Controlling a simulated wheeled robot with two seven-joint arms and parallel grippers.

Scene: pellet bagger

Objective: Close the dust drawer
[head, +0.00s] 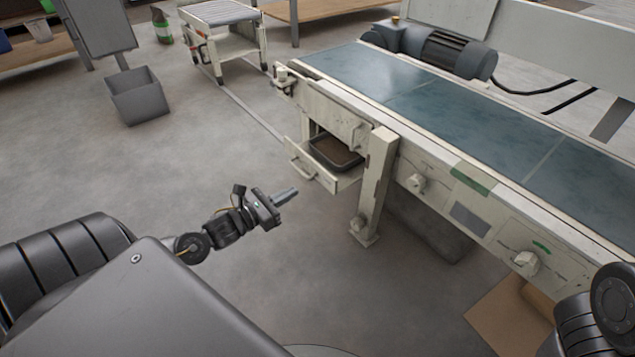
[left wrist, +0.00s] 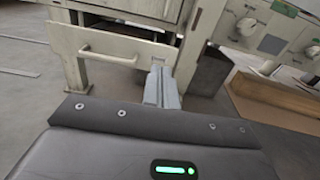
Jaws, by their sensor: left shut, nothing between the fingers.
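The dust drawer (head: 319,178) sticks out of the cream conveyor frame in the head view, with a bar handle on its front and a dark tray (head: 335,153) inside. In the left wrist view the drawer front (left wrist: 110,52) with its handle is ahead and to the left of the fingers. My left gripper (head: 291,193) is shut and empty, a short way in front of the drawer and apart from it; its fingers also show in the left wrist view (left wrist: 162,88). My right gripper is out of view; only part of my right arm shows at the lower right.
A cream support leg (head: 376,185) stands just right of the drawer. The blue conveyor belt (head: 440,100) runs above. A grey bin (head: 137,96) and a roller stand (head: 222,40) are further back. A cardboard piece (head: 505,318) lies lower right. The floor left of the drawer is clear.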

